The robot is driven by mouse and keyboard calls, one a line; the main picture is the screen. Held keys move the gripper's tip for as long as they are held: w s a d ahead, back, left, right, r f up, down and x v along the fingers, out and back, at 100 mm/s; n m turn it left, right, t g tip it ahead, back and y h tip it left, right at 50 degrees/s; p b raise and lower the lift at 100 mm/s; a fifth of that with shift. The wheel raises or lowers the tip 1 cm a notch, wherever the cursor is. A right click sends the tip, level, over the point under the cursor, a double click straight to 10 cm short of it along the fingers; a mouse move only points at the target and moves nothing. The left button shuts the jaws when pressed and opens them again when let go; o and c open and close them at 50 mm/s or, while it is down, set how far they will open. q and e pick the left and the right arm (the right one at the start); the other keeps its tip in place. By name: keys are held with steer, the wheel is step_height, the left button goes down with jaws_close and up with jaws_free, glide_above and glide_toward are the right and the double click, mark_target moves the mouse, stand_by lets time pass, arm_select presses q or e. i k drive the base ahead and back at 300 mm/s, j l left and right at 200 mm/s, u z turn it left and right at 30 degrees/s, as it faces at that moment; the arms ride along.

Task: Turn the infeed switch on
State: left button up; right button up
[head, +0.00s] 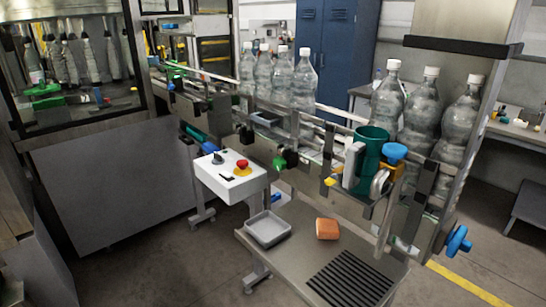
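A white control box (230,178) stands beside the conveyor near the middle of the head view. A dark rotary knob (217,158) sits on its top panel, and it looks like the infeed switch. It is too small to tell which position it is in. A red mushroom button (242,163) on a yellow base is to the right of the knob, with a small dark label or slot in front. Neither of my grippers is in view, and nothing touches the box.
The conveyor (325,135) carries several clear bottles with white caps. A glass-fronted machine (90,165) stands at left. Floor in front of the box is clear.

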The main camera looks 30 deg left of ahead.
mark_target(217, 159)
steer(key=u, duration=1.15)
